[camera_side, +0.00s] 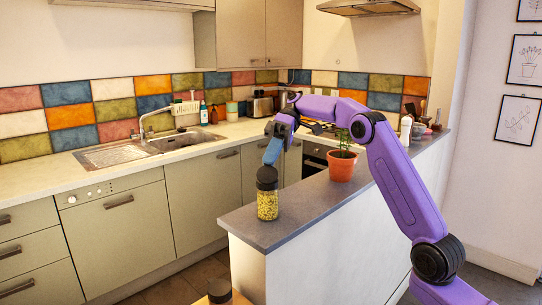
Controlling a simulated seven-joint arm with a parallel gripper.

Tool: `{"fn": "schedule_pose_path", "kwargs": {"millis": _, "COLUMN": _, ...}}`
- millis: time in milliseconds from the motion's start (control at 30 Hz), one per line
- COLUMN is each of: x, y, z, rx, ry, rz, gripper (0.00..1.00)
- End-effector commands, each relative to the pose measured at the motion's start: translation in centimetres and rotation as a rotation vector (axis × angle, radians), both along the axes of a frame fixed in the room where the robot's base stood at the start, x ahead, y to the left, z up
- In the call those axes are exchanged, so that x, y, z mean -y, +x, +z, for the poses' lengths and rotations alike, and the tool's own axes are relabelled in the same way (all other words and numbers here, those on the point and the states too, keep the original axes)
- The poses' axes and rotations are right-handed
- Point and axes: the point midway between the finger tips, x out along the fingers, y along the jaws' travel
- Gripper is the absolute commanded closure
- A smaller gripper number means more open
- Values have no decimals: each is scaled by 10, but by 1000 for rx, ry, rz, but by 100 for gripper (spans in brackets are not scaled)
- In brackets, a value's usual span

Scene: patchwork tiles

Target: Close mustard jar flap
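A clear jar (268,205) with yellow contents stands upright on the grey counter (305,208), near its front left corner. Its dark top (267,179) is in place on the jar; the flap cannot be made out as a separate part, and its angle is unclear at this size. My gripper (271,158) points down directly over the jar, with a blue finger at or just above the dark top. I cannot tell whether it touches. Only one finger shows clearly, so the opening between the fingers is hidden.
A potted plant (342,164) stands on the same counter, right of the jar and close to my arm. Several bottles (406,129) stand farther back right. A dark round object (219,291) is at the bottom edge. The counter around the jar is clear.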

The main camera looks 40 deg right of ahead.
Motion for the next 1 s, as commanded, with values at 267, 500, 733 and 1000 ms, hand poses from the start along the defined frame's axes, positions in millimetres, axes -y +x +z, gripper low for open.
{"fn": "schedule_pose_path", "kwargs": {"millis": 267, "x": 0, "y": 0, "z": 0, "rx": 0, "ry": -1, "rz": 0, "gripper": 71}}
{"fn": "schedule_pose_path", "kwargs": {"millis": 500, "x": 0, "y": 0, "z": 0, "rx": 1, "ry": -2, "rz": 0, "gripper": 71}}
{"fn": "schedule_pose_path", "kwargs": {"millis": 733, "x": -3, "y": -3, "z": 5, "rx": 47, "ry": -48, "rz": 1, "gripper": 71}}
{"fn": "schedule_pose_path", "kwargs": {"millis": 1000, "x": -12, "y": -12, "z": 18, "rx": 196, "ry": -196, "rz": 1, "gripper": 71}}
